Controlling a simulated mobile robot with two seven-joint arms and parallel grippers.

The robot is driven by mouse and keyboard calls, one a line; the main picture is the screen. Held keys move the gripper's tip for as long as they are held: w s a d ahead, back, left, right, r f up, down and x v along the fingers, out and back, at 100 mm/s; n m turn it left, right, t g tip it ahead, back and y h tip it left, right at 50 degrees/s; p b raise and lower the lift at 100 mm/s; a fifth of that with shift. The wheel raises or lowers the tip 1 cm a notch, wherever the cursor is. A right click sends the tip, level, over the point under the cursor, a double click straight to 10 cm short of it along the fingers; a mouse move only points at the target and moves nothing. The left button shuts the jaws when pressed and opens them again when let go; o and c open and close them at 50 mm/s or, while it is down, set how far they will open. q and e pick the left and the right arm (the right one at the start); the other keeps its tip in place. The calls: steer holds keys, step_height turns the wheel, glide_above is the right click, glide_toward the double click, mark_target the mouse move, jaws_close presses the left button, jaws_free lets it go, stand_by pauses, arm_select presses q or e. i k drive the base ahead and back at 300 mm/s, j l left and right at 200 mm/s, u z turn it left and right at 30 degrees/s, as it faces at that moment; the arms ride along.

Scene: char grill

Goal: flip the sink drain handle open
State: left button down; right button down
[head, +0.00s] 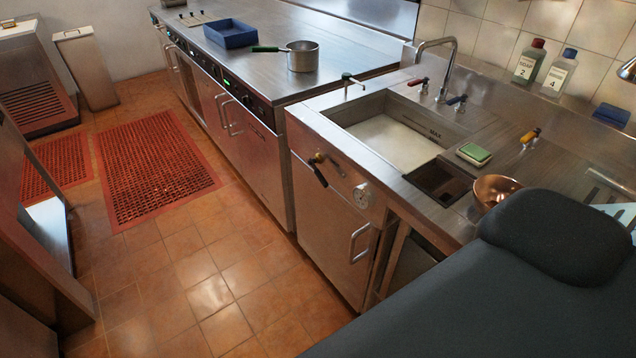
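A lever with a black grip (319,174) sticks out from the front of the sink cabinet, below the counter edge; it looks like the drain handle. Its grip slants down to the right from a brass-coloured fitting. My dark grey arm fills the lower right. Neither of my grippers shows, and nothing touches the lever.
A faucet (448,62) with red and blue handles stands behind the sink. A green sponge (474,152), a copper bowl (494,189) and two soap bottles are on the counter. A pot (302,56) stands on the left counter. The tiled floor (215,300) before the cabinet is clear.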

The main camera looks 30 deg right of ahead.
mark_target(323, 181)
steer(key=z, duration=1.55)
steer(key=i+j, duration=0.2)
steer(key=i, duration=0.2)
steer(key=i+j, duration=0.15)
steer(key=i, duration=0.2)
